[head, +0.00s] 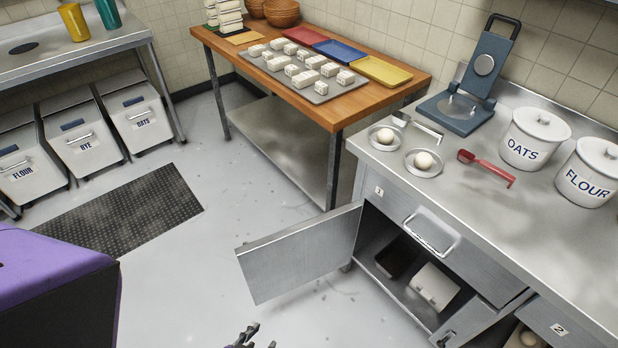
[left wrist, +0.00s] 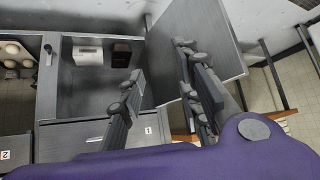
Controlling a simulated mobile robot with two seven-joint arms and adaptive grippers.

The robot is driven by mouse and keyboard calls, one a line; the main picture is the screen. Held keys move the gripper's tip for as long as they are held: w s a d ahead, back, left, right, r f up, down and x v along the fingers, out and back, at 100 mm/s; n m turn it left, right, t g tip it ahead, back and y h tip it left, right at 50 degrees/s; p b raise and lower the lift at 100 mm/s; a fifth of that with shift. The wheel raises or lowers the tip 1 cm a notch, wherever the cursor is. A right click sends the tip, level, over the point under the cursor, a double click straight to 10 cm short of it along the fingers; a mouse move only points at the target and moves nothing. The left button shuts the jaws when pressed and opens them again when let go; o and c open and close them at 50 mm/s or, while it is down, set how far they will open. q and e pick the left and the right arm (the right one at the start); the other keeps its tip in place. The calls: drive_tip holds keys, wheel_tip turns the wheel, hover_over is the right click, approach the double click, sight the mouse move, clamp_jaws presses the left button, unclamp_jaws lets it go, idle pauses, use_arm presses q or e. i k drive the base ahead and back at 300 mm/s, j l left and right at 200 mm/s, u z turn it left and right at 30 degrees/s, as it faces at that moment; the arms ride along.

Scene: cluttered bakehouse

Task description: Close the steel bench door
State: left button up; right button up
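The steel bench door (head: 300,255) stands wide open, swung out to the left from the compartment under the number 1 label (head: 379,191). In the left wrist view the door (left wrist: 205,30) shows as a grey panel at upper middle. My left gripper (head: 250,340) shows only at the bottom edge of the head view, below the door. In the left wrist view my left gripper (left wrist: 160,68) is open and empty, with its fingers well apart. One finger overlaps the door in that view; I cannot tell whether it touches. My right gripper is not in view.
The open compartment holds a white box (head: 434,287) and a dark tin (head: 392,259). A drawer handle (head: 432,235) juts out above it. A wooden table (head: 350,115) with trays stands behind. Grey floor (head: 200,275) is clear left of the door; a black mat (head: 120,215) lies there.

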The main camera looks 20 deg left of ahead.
sight(273, 265)
drive_tip(key=i+j, duration=0.1)
drive_tip(key=j, duration=0.3)
drive_tip(key=i+j, duration=0.15)
drive_tip(key=j, duration=0.25)
drive_tip(key=i+j, duration=0.1)
drive_tip(key=j, duration=0.35)
drive_tip(key=i+j, duration=0.15)
drive_tip(key=j, duration=0.25)
drive_tip(key=i+j, duration=0.1)
drive_tip(key=j, duration=0.3)
drive_tip(key=i+j, duration=0.15)
drive_tip(key=j, duration=0.25)
drive_tip(key=i+j, duration=0.1)
drive_tip(key=j, duration=0.3)
drive_tip(key=i+j, duration=0.15)
drive_tip(key=j, duration=0.25)
drive_tip(key=j+z, duration=0.45)
drive_tip(key=i+j+z, duration=0.1)
drive_tip(key=j+z, duration=0.15)
drive_tip(key=z, duration=0.2)
drive_tip(key=k+j+z, duration=0.15)
drive_tip(key=z, duration=1)
drive_tip(key=k, duration=0.4)
drive_tip(key=k+j+z, duration=0.2)
drive_tip(key=k, duration=0.25)
